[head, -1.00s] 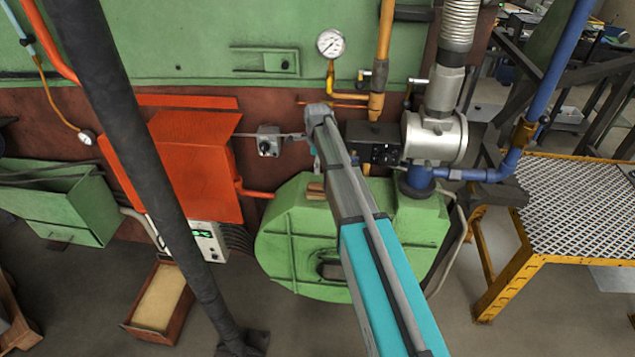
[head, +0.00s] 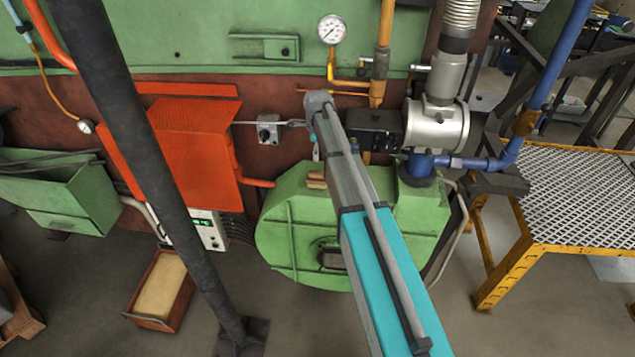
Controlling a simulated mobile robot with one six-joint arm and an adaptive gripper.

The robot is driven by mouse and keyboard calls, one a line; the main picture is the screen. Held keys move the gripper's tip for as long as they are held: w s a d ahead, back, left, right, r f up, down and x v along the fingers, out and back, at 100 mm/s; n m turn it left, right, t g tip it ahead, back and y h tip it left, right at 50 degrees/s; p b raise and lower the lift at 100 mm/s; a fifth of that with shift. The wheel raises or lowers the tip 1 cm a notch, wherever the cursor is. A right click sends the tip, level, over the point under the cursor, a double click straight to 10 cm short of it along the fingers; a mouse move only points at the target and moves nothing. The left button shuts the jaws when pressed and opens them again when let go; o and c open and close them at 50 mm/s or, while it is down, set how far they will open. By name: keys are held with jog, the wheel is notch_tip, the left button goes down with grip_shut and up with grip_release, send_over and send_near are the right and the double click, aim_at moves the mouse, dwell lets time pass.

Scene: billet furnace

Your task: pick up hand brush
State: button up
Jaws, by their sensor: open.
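A small brown wooden piece, which looks like the hand brush (head: 316,181), lies on top of the green blower housing. My arm crosses in front of its right side and may hide part of it. My arm reaches in from the bottom right. At its far end, a small pale part of my gripper (head: 316,152) shows below the grey wrist, just above the brown piece in the picture. Most of the gripper is hidden behind the arm. It is open; nothing is seen held. I cannot tell its true distance from the brush.
The green blower housing (head: 295,235) stands before the furnace wall, with an orange box (head: 190,150) to its left and a silver valve body (head: 437,127) to its right. A yellow-framed mesh platform (head: 580,200) is at right. A shallow box (head: 160,290) sits on the floor.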

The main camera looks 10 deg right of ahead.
aim_at(317, 172)
jog(key=shift+f+b, duration=3.15)
jog(key=shift+f, duration=0.3)
jog(key=shift+f, duration=0.1)
jog(key=shift+s+a+f+b, duration=0.1)
jog(key=shift+s+f+b, duration=0.05)
jog(key=shift+f+b, duration=2.4)
jog(key=shift+r, duration=0.1)
jog(key=shift+c, duration=0.3)
jog(key=c, duration=1.1)
